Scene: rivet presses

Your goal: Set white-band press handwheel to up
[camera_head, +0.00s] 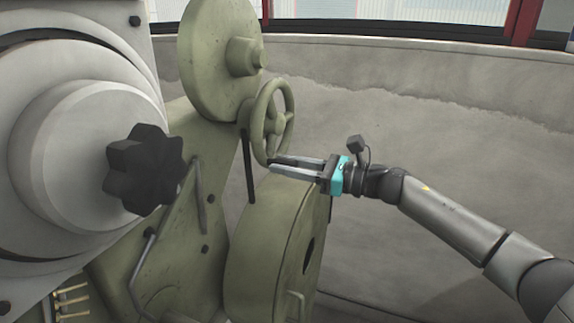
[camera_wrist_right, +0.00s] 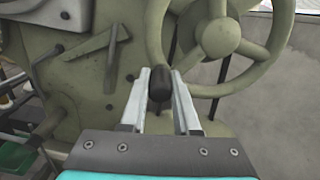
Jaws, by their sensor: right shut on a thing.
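The handwheel (camera_head: 276,124) is a green spoked wheel on the side of the green press (camera_head: 215,70). It also shows in the right wrist view (camera_wrist_right: 218,37), at the upper right. Its black handle (camera_wrist_right: 160,84) sits at the lower left of the rim in that view. My right gripper (camera_head: 270,164) reaches in from the right at the bottom of the wheel. Its fingers are shut on the handle, one on each side. In the head view the handle is mostly hidden by the fingers. I see no white band on the press in these frames. My left gripper is not in view.
A large grey housing with a black lobed knob (camera_head: 145,168) fills the left of the head view. A rounded green cover (camera_head: 265,250) stands just below my right gripper. A curved grey wall (camera_head: 440,120) is behind, with open room to the right.

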